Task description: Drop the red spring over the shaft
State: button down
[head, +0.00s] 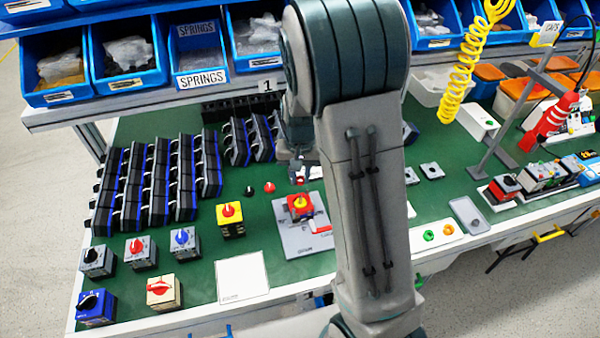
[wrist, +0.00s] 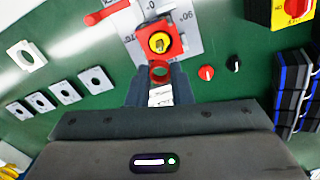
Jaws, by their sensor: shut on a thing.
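My gripper (wrist: 160,82) is shut on the red spring (wrist: 159,72), which shows as a small red ring between its fingertips. In the head view, my gripper (head: 298,170) is partly hidden by my arm, with a bit of red at its tip. The spring is close to a red square switch body (wrist: 168,50) with a yellow centre (wrist: 159,42), where the shaft appears to be. The ring lies beside the yellow centre in the wrist view, not around it. The same switch body (head: 300,208) sits on a grey plate (head: 290,240). The height gap cannot be judged.
A red-handled lever (head: 320,226) lies at the plate's right side. A yellow switch with a red knob (head: 230,220) and loose red (head: 269,187) and black (head: 249,190) knobs stand left. Blue bins (head: 130,50) line the back. Square metal plates (wrist: 96,80) lie nearby.

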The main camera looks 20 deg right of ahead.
jog(key=shift+f+b, duration=1.8)
jog(key=shift+f, duration=0.6)
jog(key=shift+f, duration=0.15)
jog(key=shift+f+b, duration=0.95)
jog(key=shift+f, duration=0.1)
jog(key=c, duration=1.2)
grip_release()
jog(key=shift+r, duration=0.1)
notch_tip(320, 180, up, 14)
jog(key=s+r+n+t, duration=0.2)
jog(key=s+n+t, duration=0.1)
jog(key=s, duration=1.5)
jog(key=shift+s, duration=0.4)
